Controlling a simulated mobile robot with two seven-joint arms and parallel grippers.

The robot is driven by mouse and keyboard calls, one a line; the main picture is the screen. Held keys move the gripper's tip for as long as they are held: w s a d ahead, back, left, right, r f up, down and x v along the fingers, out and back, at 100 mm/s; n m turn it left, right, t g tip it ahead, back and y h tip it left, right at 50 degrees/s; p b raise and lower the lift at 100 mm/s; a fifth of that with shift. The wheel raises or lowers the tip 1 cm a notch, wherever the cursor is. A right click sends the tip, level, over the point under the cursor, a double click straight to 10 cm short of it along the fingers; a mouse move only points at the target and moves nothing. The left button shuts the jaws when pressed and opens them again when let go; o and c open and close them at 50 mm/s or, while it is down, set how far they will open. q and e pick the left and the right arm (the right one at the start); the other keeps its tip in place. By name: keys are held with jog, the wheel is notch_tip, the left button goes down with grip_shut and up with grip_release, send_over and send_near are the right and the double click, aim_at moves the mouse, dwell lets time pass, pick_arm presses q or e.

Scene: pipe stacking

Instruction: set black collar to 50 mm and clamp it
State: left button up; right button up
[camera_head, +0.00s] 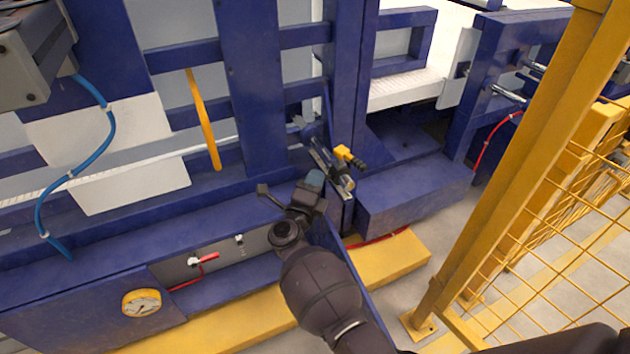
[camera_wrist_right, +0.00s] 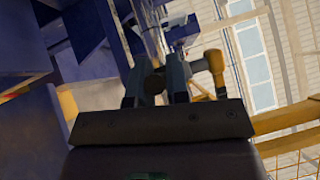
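My right gripper (camera_head: 315,180) is at the front of the blue frame, just left of and below a metal bar fitting (camera_head: 327,158). In the right wrist view its two grey fingers (camera_wrist_right: 156,75) stand apart with a small dark shape between them. I cannot tell if they touch it. A yellow clamp piece with a black handle (camera_head: 346,155) sits on the bar fitting, right of the gripper. An orange-yellow knob (camera_wrist_right: 214,62) shows right of the fingers in the wrist view. I cannot make out the black collar or any scale reading. My left gripper is not in view.
A blue block (camera_head: 415,193) stands right of the fitting. A yellow post (camera_head: 515,160) and mesh fence (camera_head: 570,230) close off the right side. A blue hose (camera_head: 75,172) hangs at left.

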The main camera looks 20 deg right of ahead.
grip_shut()
jog(key=shift+w, duration=0.1)
jog(key=shift+w, duration=0.2)
pick_arm(q)
jog(key=b, duration=0.1)
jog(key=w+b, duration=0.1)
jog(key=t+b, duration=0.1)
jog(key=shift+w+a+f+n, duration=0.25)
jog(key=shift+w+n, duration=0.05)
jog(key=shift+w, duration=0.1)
pick_arm(e)
jog(key=w, duration=0.9)
jog(key=shift+w+a, duration=0.2)
jog(key=shift+w, duration=0.1)
